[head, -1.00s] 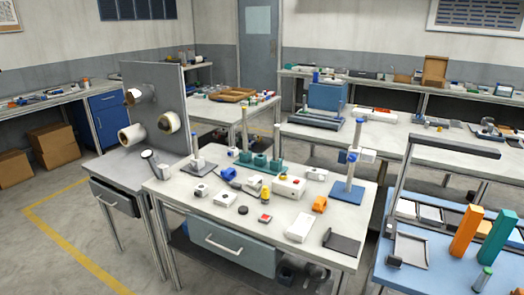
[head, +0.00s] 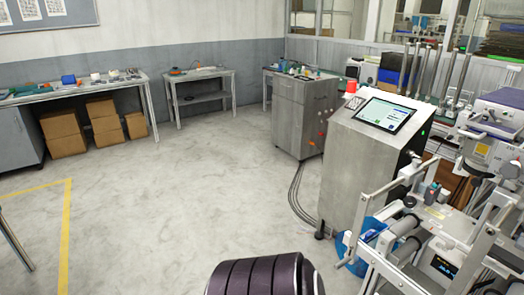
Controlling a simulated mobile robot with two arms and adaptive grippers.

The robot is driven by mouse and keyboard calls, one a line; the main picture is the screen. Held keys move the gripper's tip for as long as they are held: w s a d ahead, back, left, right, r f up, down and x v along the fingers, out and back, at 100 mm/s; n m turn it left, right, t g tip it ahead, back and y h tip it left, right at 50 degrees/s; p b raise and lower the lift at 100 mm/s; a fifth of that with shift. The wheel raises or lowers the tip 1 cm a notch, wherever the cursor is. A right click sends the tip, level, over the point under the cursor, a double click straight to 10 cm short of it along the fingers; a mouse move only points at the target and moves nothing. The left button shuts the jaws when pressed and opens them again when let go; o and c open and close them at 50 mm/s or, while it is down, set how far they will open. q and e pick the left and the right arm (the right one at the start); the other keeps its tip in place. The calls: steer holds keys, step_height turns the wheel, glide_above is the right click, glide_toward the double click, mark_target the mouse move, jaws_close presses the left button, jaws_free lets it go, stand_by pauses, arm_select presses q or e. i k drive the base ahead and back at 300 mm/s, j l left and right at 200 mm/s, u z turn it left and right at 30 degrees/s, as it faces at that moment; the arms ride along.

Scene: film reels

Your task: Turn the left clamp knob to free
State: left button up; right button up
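No clamp knob can be made out for certain in the head view. A metal machine with rollers and brackets (head: 420,235) stands at the lower right, cut off by the frame edge. Small round parts show on it, but I cannot tell whether any is the left clamp knob. Neither of my grippers can be made out in this view.
A grey console (head: 352,165) with a tilted screen (head: 385,115) stands left of the machine, with cables on the floor. A grey cabinet (head: 298,115) is behind it. Benches (head: 95,90) line the back left, with cardboard boxes (head: 103,118) below. The middle floor (head: 190,200) is clear.

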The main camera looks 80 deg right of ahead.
mark_target(417, 162)
steer(key=z, duration=3.85)
steer(key=i+j+z, duration=0.1)
steer(key=z, duration=0.55)
